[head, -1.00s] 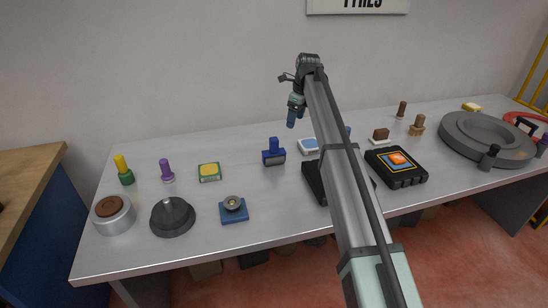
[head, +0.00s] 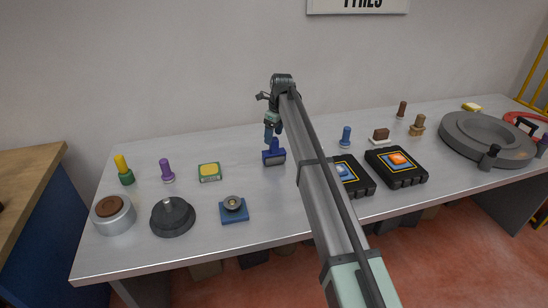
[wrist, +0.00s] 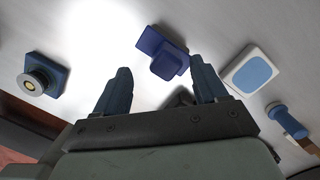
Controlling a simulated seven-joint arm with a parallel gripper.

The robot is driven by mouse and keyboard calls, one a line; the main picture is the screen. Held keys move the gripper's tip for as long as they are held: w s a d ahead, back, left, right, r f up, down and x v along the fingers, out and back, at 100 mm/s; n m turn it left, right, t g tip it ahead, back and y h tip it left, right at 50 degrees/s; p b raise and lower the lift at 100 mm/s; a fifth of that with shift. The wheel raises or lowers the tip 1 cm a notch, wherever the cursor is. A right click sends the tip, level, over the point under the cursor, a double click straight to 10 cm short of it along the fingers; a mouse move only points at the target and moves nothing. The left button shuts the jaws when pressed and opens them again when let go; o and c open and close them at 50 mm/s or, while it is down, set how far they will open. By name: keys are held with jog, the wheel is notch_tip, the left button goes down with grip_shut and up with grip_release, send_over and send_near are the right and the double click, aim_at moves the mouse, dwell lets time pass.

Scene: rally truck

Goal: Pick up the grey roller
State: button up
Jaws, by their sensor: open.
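The piece that best fits the grey roller (head: 233,202) is a small round grey spool on a blue square base (head: 236,216), front left of centre on the bench. In the wrist view the grey roller (wrist: 38,80) is at the far left, outside the fingers.
A green-and-yellow block (head: 209,172), purple peg (head: 167,171) and dark cone-shaped disc (head: 172,217) stand left of the roller. A white-and-blue block (wrist: 253,72) is right of my fingers. Two black cases, one here (head: 397,168), are right of my arm. Bare bench surrounds the roller.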

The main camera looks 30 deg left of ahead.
aim_at(274, 139)
jog(key=shift+w+a+f, duration=0.15)
jog(key=shift+w+f, duration=0.05)
jog(key=shift+f, duration=1.2)
jog(key=shift+w+a+f, duration=0.1)
jog(key=shift+w+f, duration=0.05)
jog(key=shift+f, duration=1.2)
jog(key=shift+c, duration=0.2)
grip_shut()
